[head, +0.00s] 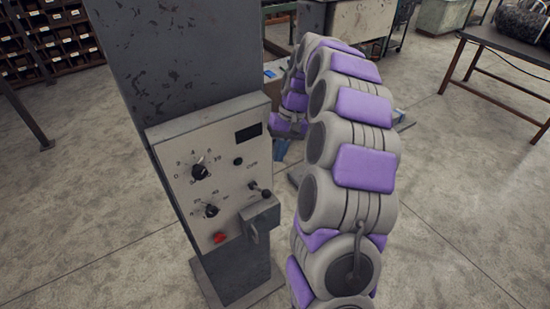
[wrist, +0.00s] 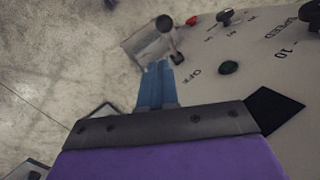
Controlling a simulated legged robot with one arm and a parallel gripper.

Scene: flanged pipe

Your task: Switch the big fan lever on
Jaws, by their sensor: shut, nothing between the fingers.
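The control panel (head: 215,185) is a worn light-grey plate on a dark post. A dark box (head: 260,214) at its lower right carries a grey lever (head: 253,234) hanging down. A small ball-tipped toggle (head: 264,192) sits just above that box. In the wrist view, the box (wrist: 143,47) and a dark rod with a round end (wrist: 164,23) lie just beyond my gripper (wrist: 159,64). Its blue fingers are shut and empty. A second dark round tip (wrist: 177,58) is close beside the fingertips; contact cannot be told.
The panel also has two black knobs (head: 201,171) (head: 211,211), a red button (head: 219,238) and a dark display (head: 248,132). A table (head: 500,50) stands at upper right. Bare concrete floor is open at right.

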